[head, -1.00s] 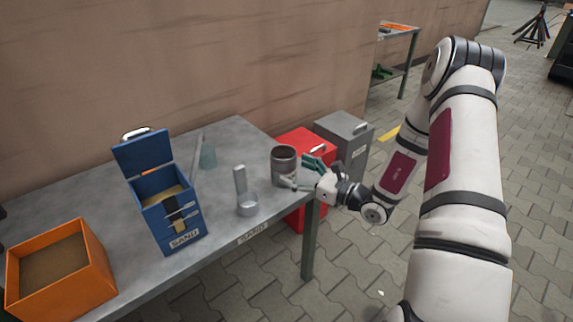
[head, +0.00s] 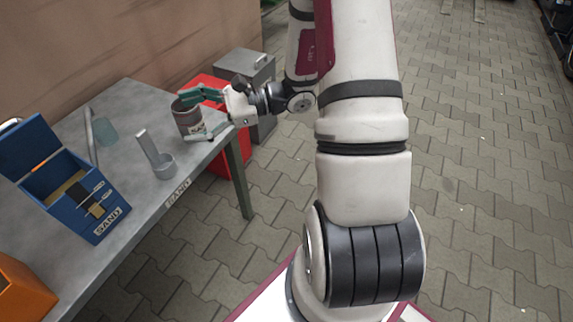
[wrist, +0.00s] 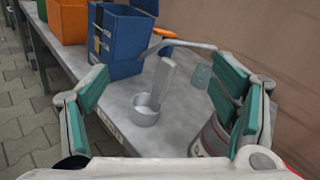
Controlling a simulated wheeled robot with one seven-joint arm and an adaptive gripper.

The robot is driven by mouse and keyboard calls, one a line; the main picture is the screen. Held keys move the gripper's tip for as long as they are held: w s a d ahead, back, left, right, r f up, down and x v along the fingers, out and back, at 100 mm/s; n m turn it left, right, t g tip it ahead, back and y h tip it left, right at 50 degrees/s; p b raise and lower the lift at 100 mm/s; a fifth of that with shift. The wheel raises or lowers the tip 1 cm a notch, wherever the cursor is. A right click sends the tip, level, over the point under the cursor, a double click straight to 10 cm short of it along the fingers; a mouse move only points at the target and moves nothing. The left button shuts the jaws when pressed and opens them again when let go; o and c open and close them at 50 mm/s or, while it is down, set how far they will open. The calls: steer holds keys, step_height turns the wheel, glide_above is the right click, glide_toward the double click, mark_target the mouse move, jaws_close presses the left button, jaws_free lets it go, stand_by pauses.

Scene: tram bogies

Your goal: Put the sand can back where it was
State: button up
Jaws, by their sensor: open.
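A round dark grey can (head: 190,121) with a pale label, its lettering too small to read, stands upright at the right end of the grey workbench (head: 150,104). My gripper (head: 186,116) is open, coming in from the right, with one finger along the can's far side and one along its near side. In the wrist view the can (wrist: 212,138) shows low at the right, beside the right finger of my gripper (wrist: 160,85). Contact cannot be told. A SAND label (head: 178,192) is on the bench's front edge.
A blue SAND box (head: 78,205) with its lid raised stands left on the bench, an orange bin (head: 20,290) beyond it. A metal scoop cup (head: 162,168) and a translucent cup (head: 105,132) stand between box and can. Red (head: 207,90) and grey (head: 245,72) bins stand behind the bench end.

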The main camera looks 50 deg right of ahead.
steer(key=s+a+r+n+g+h, duration=0.2)
steer(key=s+a+r+n+g, duration=0.35)
steer(key=s, duration=0.25)
steer(key=s+a+r+n+g+h, duration=0.2)
steer(key=s+a+r+n+g, duration=0.2)
steer(key=s+a+n+g, duration=0.4)
steer(key=s+d+r+n+t+h, duration=0.1)
steer(key=s+d+n+t+h, duration=0.1)
steer(key=s+d+n+h, duration=0.2)
steer(key=s+d+r+n+t+h, duration=0.1)
steer(key=s+d+n+t+h, duration=0.2)
steer(key=s+d+h, duration=0.3)
steer(key=s, duration=0.5)
steer(key=shift+s+d+n+h, duration=0.3)
steer(key=shift+n, duration=0.05)
steer(key=shift+r, duration=0.1)
step_height(320, 180, up, 25)
steer(key=t+p, duration=0.3)
steer(key=p, duration=2)
steer(key=shift+d+t, duration=0.1)
steer(key=shift+t, duration=0.15)
